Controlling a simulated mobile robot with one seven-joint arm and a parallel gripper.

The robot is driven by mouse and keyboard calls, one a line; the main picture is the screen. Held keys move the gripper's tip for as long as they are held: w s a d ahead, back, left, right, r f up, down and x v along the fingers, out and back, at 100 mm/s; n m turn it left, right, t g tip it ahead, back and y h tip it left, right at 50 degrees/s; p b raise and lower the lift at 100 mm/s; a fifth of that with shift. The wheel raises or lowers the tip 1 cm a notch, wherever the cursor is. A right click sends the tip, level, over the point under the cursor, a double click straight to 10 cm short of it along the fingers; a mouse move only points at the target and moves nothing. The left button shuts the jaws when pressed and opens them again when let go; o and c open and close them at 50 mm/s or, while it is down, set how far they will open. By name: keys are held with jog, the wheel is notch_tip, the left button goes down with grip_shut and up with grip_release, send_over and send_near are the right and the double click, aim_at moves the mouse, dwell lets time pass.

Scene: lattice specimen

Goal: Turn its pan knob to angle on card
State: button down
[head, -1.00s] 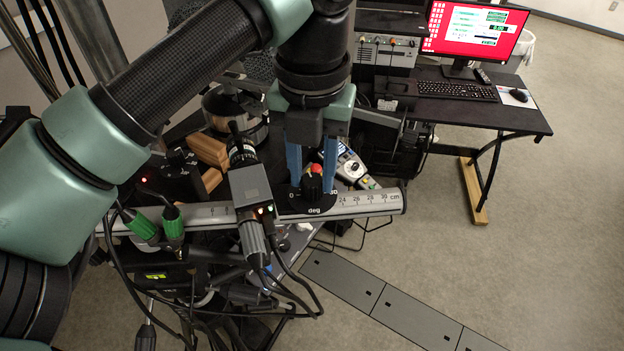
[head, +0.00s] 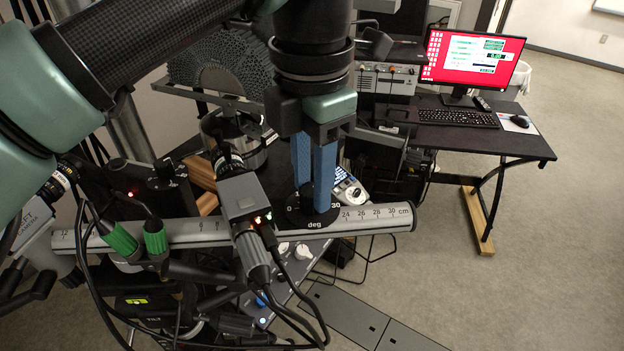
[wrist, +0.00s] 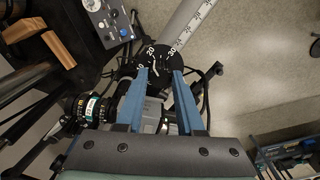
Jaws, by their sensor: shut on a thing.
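The pan knob stands on a round black dial (head: 296,217) with white numbers and the mark "deg", mounted on the grey scale rail (head: 365,221). My gripper (head: 313,207) points down with its two blue fingers over the dial and is shut on the knob. The fingers hide the knob in the head view. In the wrist view the dial (wrist: 152,56) shows 20 and 30 beyond the fingertips of my gripper (wrist: 160,71). The knob's pointer angle is not clear to me. I cannot make out a card.
A small camera (head: 244,195) with cables stands on the rail just left of my fingers. Green-capped connectors (head: 122,239) and wooden blocks (head: 203,185) are farther left. A desk (head: 480,135) with a red-screened monitor (head: 473,60) is at the right.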

aim_at(312, 190)
dwell(0.3)
jog(key=c, duration=0.5)
grip_release()
notch_tip(312, 190, up, 13)
jog(key=p, duration=0.9)
jog(key=shift+p, duration=0.35)
